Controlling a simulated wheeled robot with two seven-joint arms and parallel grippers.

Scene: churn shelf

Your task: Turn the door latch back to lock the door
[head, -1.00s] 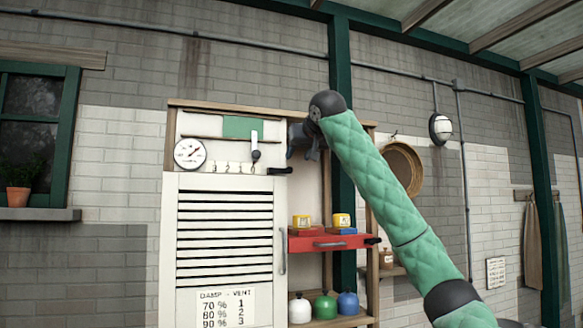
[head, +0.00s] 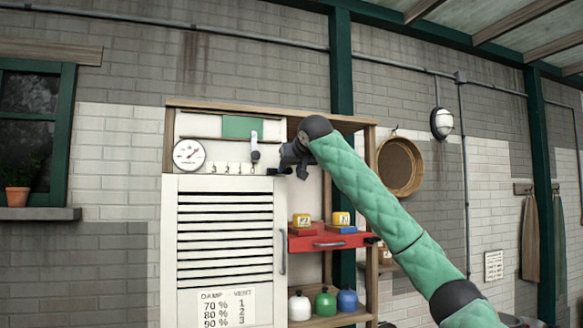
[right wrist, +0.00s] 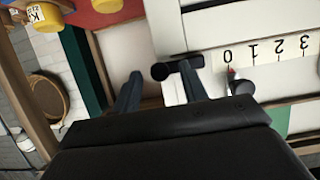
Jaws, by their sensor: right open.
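The door latch (head: 279,171) is a short dark bar at the top right corner of the white louvred door (head: 190,262). It lies about level in the head view. My right gripper (head: 293,170) is open at the latch's right end. In the right wrist view, the latch's round end (right wrist: 160,72) shows between the two open fingertips (right wrist: 159,74). The right-hand finger overlaps the bar there; I cannot tell whether it touches. The door looks closed. My left gripper is not in view.
A sliding vent lever (head: 255,152) stands above the 3-2-1-0 scale (head: 228,168), just left of the latch. A round gauge (head: 189,154) is further left. Below right, a red drawer (head: 318,242) carries yellow tins, with several coloured pots on the shelf beneath.

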